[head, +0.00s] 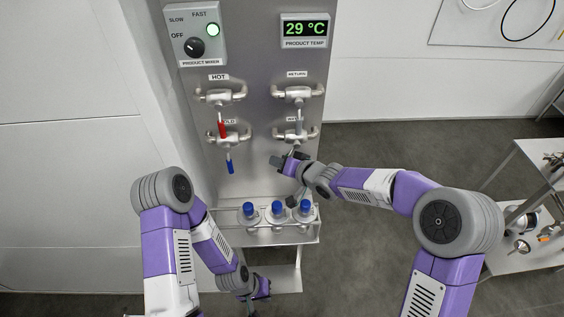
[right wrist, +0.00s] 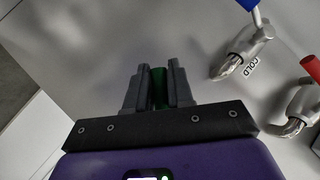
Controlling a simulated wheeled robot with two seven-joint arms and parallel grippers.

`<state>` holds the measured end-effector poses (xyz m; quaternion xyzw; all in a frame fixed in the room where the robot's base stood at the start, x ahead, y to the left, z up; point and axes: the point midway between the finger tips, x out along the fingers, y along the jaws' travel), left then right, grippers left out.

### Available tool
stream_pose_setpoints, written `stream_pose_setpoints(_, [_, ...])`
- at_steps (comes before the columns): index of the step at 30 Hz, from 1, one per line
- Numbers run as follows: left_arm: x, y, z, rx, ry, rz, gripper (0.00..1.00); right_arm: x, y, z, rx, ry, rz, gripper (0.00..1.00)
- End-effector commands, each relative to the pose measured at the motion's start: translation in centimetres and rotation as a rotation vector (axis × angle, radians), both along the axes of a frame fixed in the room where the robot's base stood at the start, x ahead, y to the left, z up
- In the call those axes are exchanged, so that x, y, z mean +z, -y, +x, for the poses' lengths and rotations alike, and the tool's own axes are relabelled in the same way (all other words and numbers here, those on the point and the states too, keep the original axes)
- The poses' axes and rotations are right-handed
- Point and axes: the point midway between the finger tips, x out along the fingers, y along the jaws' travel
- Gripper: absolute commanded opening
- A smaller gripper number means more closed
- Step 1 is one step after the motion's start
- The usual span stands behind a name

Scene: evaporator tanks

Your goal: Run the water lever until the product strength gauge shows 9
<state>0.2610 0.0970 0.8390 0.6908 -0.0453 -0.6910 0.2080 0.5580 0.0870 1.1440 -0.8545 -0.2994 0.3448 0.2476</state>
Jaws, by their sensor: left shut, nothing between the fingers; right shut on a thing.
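My right gripper (head: 281,160) is at the lower right valve (head: 294,137) on the steel panel, whose label is partly hidden. In the right wrist view its fingers (right wrist: 158,85) are shut on a green lever handle (right wrist: 158,92). The handle is mostly hidden by the gripper in the head view. My left gripper (head: 262,290) is shut and empty, low in front of the bottle shelf. No product strength gauge shows in either view; the display (head: 305,30) on the panel is labelled product temp and reads 29 °C.
A red lever (head: 222,129) hangs at the hot valve and a blue lever (head: 230,167) at the cold valve. A grey lever hangs at the return valve (head: 297,93). Blue-capped bottles (head: 276,212) stand on the shelf below. A mixer switch box (head: 196,36) is at top left.

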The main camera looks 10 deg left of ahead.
Motion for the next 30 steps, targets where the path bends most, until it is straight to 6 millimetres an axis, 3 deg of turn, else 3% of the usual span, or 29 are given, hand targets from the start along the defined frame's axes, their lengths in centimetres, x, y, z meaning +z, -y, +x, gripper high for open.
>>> stream_pose_setpoints(1, [0.0,0.0,0.0,0.000,0.000,0.000,0.00,0.0,0.0,0.0,0.000,0.000,0.000,0.00])
stream_pose_setpoints(2, [0.0,0.0,0.0,0.000,0.000,0.000,0.00,0.0,0.0,0.0,0.000,-0.001,0.001,0.23])
stream_pose_setpoints(6, [0.0,0.0,0.0,0.000,0.000,0.000,0.00,0.0,0.0,0.0,0.000,-0.001,0.001,0.41])
stream_pose_setpoints(16, [0.1,0.0,0.0,0.000,0.000,0.000,0.00,0.2,0.5,-0.2,-0.003,-0.002,0.001,0.41])
stream_pose_setpoints(30, [1.1,0.0,0.0,0.000,0.000,0.000,0.00,3.3,5.0,-4.1,-0.002,0.000,0.002,0.41])
